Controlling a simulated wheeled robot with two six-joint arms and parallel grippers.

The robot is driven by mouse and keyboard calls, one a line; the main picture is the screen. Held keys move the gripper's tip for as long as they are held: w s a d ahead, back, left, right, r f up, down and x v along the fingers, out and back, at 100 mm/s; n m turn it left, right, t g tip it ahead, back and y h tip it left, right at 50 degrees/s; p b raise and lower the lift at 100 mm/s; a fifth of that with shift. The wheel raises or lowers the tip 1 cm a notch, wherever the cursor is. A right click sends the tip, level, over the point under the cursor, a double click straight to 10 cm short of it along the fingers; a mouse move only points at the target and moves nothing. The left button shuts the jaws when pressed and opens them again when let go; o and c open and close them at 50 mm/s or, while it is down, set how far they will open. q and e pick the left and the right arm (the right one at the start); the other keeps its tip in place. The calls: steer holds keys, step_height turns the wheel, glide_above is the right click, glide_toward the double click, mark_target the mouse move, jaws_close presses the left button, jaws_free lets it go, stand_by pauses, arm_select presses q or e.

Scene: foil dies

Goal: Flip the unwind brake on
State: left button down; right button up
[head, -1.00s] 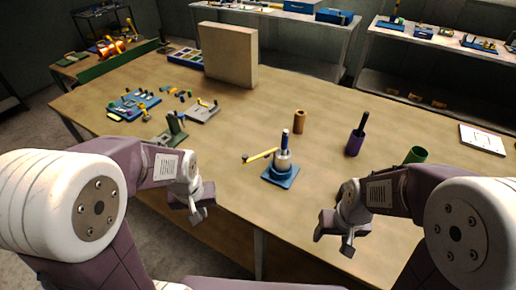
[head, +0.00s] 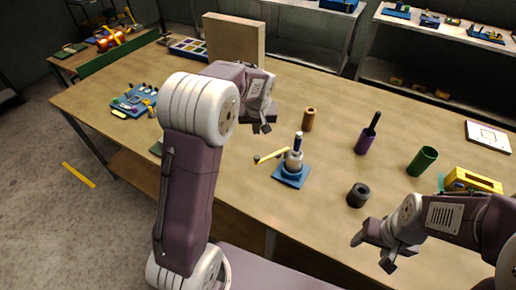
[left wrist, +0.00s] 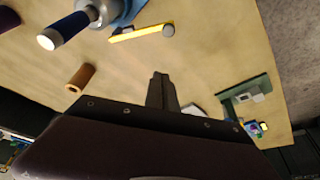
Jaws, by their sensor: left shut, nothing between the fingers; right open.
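A blue square base (head: 291,175) carries a pale metal cylinder (head: 293,160) with a dark blue handle (head: 298,141) standing up from it. A yellow lever (head: 272,156) with a dark knob sticks out to its left; I take this for the unwind brake. The lever also shows in the left wrist view (left wrist: 140,33). My left gripper (head: 262,127) is above the table, behind and left of the lever, apart from it. Its fingers (left wrist: 162,90) are shut and empty. My right gripper (head: 372,250) is open and empty at the front right, away from the lever.
A brown cylinder (head: 308,119) stands behind the base. A dark ring (head: 358,195), a purple cup (head: 365,141), a green cup (head: 422,161) and a yellow block (head: 473,180) are to the right. A tan upright panel (head: 234,40) stands at the back.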

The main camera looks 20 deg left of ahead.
arm_select(q)
steer(key=p+x, duration=0.1)
steer(key=x, duration=0.9)
steer(key=s, duration=0.1)
steer(key=s+d, duration=0.1)
steer(key=s, duration=0.1)
steer(key=shift+s+d+f, duration=0.2)
steer(key=shift+s+d, duration=0.15)
arm_select(e)
steer(key=shift+r, duration=0.6)
